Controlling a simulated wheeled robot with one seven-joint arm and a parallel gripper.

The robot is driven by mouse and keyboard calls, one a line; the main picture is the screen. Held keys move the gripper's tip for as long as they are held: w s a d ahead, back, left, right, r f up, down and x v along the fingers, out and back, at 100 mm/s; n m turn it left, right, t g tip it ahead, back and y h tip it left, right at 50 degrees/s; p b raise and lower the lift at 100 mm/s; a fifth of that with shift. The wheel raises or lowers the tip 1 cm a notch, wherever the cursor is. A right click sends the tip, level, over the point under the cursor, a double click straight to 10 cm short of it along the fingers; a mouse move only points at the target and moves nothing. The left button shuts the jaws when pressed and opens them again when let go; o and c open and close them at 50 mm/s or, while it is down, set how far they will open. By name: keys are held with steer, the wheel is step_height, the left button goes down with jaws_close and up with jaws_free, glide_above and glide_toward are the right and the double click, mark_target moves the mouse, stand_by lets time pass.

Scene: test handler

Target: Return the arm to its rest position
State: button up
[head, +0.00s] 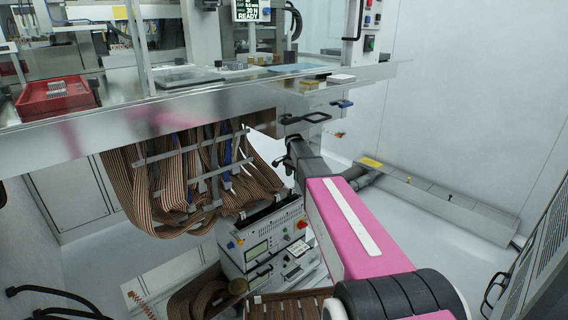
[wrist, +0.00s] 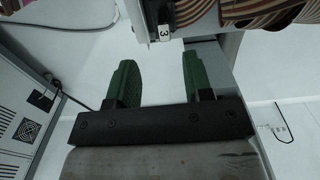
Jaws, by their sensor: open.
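My gripper (wrist: 159,72) shows in the wrist view with its two green fingers wide apart. Nothing is held between them; a grey upright part and floor show behind the gap. My pink arm (head: 352,228) reaches in the head view from the lower right up towards the underside of the handler's table. Its dark far end is near the table's front edge, beside the hanging ribbon cables. The fingers cannot be made out in the head view.
The handler table (head: 215,107) spans the upper left, with a red tray (head: 55,97) on it. Brown ribbon cables (head: 150,185) hang below. Stacked instruments (head: 262,245) stand beneath, left of my arm. A low grey duct (head: 440,196) runs along the right wall. Open floor lies right of my arm.

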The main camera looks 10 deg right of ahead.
steer(key=s+f+n, duration=0.2)
steer(key=s+n, duration=0.3)
steer(key=s, duration=1.2)
steer(key=s+f+n, duration=0.3)
steer(key=s+n, duration=0.3)
steer(key=s, duration=1.2)
steer(key=shift+s+f, duration=0.25)
steer(key=shift+s, duration=0.1)
